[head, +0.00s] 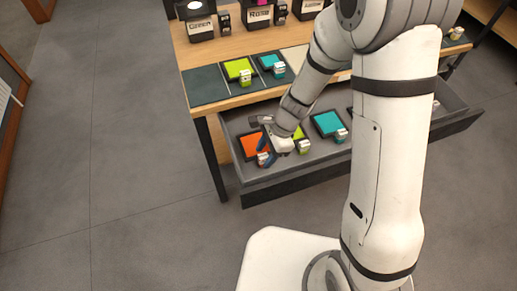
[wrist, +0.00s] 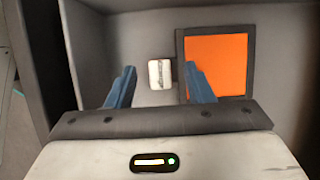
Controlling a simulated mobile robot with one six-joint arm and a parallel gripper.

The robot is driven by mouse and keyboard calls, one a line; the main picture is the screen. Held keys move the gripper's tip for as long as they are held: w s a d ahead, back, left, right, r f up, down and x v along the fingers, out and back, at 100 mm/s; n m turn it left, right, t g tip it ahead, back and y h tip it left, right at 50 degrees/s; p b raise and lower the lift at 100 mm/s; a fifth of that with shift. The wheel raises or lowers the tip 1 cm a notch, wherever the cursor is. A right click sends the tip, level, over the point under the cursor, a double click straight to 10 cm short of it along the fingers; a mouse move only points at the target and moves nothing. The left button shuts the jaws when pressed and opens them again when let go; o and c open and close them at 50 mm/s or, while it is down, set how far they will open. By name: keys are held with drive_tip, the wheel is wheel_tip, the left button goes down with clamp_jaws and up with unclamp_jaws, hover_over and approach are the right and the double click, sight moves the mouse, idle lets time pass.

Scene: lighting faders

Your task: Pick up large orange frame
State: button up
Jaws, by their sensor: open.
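The large orange frame (head: 251,144) lies in the left part of the open drawer, an orange panel with a dark border. In the wrist view the orange frame (wrist: 216,66) is ahead and to the right, flat on the drawer floor. Its small white-topped tab (wrist: 160,74) shows between my blue fingers. My gripper (head: 268,153) is over the drawer at the frame's near side. In the wrist view my gripper (wrist: 157,87) is open, with one finger on each side of the tab. The right finger overlaps the frame's left edge in the picture. I cannot tell whether the fingers touch anything.
The open grey drawer (head: 220,125) also holds a green frame (head: 302,132) and a teal frame (head: 327,123) to the right. Its walls surround my gripper. The floor at left is clear.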

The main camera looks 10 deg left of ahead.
drive_tip(key=shift+x, duration=0.85)
clamp_jaws()
